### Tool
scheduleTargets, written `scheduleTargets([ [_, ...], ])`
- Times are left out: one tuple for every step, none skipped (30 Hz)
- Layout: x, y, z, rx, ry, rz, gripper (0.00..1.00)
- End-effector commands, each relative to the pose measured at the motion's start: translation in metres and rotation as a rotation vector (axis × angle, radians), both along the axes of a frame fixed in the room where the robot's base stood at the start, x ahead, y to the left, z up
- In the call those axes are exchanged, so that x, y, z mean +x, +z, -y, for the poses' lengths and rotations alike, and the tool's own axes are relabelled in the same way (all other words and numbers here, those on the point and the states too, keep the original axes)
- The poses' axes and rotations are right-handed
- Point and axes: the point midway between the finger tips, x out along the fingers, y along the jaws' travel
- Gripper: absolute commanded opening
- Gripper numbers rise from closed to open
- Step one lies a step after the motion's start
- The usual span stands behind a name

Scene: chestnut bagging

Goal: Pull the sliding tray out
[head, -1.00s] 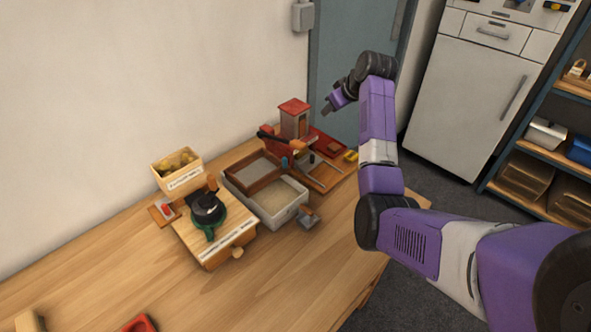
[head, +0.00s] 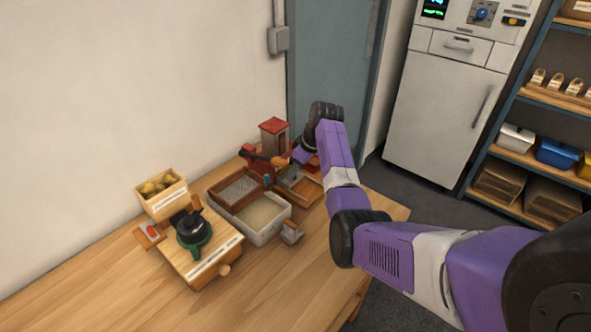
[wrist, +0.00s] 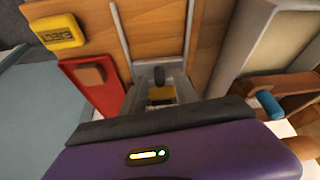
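What looks like the sliding tray, a small grey metal piece (wrist: 176,78) with an upright dark knob (wrist: 159,75), sits between two thin metal rails on a wooden board (wrist: 156,25) in the wrist view. In the head view my gripper (head: 302,156) is low over that board (head: 305,192), beside the red machine (head: 274,134), and the arm covers much of the tray there. In the wrist view my purple hand fills the bottom and hides the tray's near part. The fingers are not clear, so I cannot tell whether they are open or touch the knob.
A yellow lettered block (wrist: 57,32) and a red plate (wrist: 92,86) lie left of the rails in the wrist view. A grey bin (head: 262,233), a wooden sieve (head: 228,187) and a scoring block (head: 195,260) stand left of my arm. The front table is clear.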

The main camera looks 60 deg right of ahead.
Motion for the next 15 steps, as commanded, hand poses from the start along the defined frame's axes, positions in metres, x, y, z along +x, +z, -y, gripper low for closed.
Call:
scheduleTargets([
  [0.0008, -0.0017, -0.0001, 0.000, 0.000, 0.000, 0.36],
  [0.0012, -0.0023, 0.0001, 0.000, 0.000, 0.000, 0.36],
  [0.0015, -0.0028, 0.0002, -0.001, 0.000, 0.001, 0.36],
  [0.0015, -0.0029, 0.0002, -0.001, 0.000, 0.001, 0.36],
  [0.0016, -0.0030, 0.0003, -0.001, 0.000, 0.001, 0.36],
  [0.0016, -0.0030, 0.0003, -0.001, 0.000, 0.001, 0.36],
  [0.0016, -0.0029, 0.0003, -0.001, 0.000, 0.001, 0.36],
  [0.0016, -0.0029, 0.0002, -0.001, 0.000, 0.001, 0.36],
  [0.0016, -0.0029, 0.0002, -0.001, 0.000, 0.001, 0.36],
  [0.0016, -0.0028, 0.0002, -0.001, 0.000, 0.001, 0.30],
  [0.0016, -0.0028, 0.0002, -0.001, 0.000, 0.001, 0.24],
  [0.0016, -0.0028, 0.0002, -0.001, 0.000, 0.001, 0.16],
  [0.0016, -0.0028, 0.0002, -0.001, 0.000, 0.001, 0.10],
  [0.0016, -0.0028, 0.0002, -0.001, 0.000, 0.001, 0.05],
  [0.0015, -0.0027, 0.0002, -0.001, 0.000, 0.001, 0.00],
])
